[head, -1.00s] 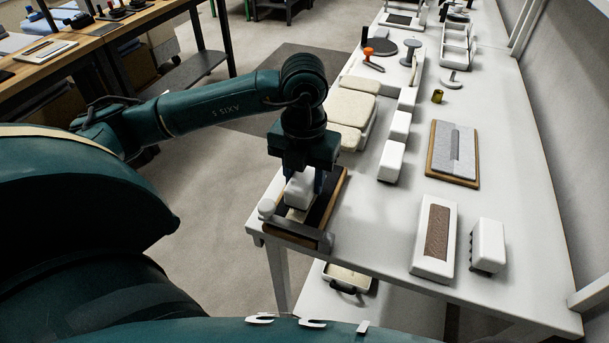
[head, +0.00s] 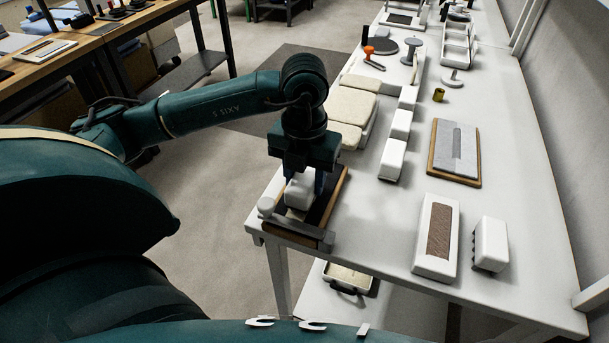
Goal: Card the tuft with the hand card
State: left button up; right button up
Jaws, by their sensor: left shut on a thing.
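My left gripper (head: 302,184) points down at the near left corner of the white table and is shut on a white block, which I take for the hand card (head: 298,193). The hand card is over a dark carding bed (head: 325,203) in a wooden frame. Its underside is hidden, so I cannot tell whether it touches the bed. A small pale patch, perhaps the tuft (head: 291,214), shows just below the hand card at the near end of the bed. My right gripper is not in view.
Cream pads (head: 352,106) and white blocks (head: 393,159) stand behind. A grey board (head: 455,150) and a white brown-topped block (head: 437,235) lie right. The table between is clear.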

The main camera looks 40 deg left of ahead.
pick_arm(q)
jog(key=shift+f+b, duration=0.35)
jog(key=shift+f, duration=0.15)
jog(key=shift+f+b, duration=0.2)
jog(key=shift+b, duration=0.15)
dwell(0.5)
jog(key=shift+r, duration=0.15)
dwell(0.7)
jog(key=shift+w, duration=0.25)
jog(key=shift+w+a+b, duration=0.25)
jog(key=shift+w+b, duration=0.05)
jog(key=shift+w, duration=0.7)
jog(key=shift+w+a+b, duration=0.25)
jog(key=shift+w+b, duration=0.05)
jog(key=shift+w, duration=0.65)
jog(key=shift+w+a+b, duration=0.2)
jog(key=shift+w, duration=0.55)
jog(key=shift+w+a+b, duration=0.15)
jog(key=shift+w+b, duration=0.05)
jog(key=shift+w, duration=0.65)
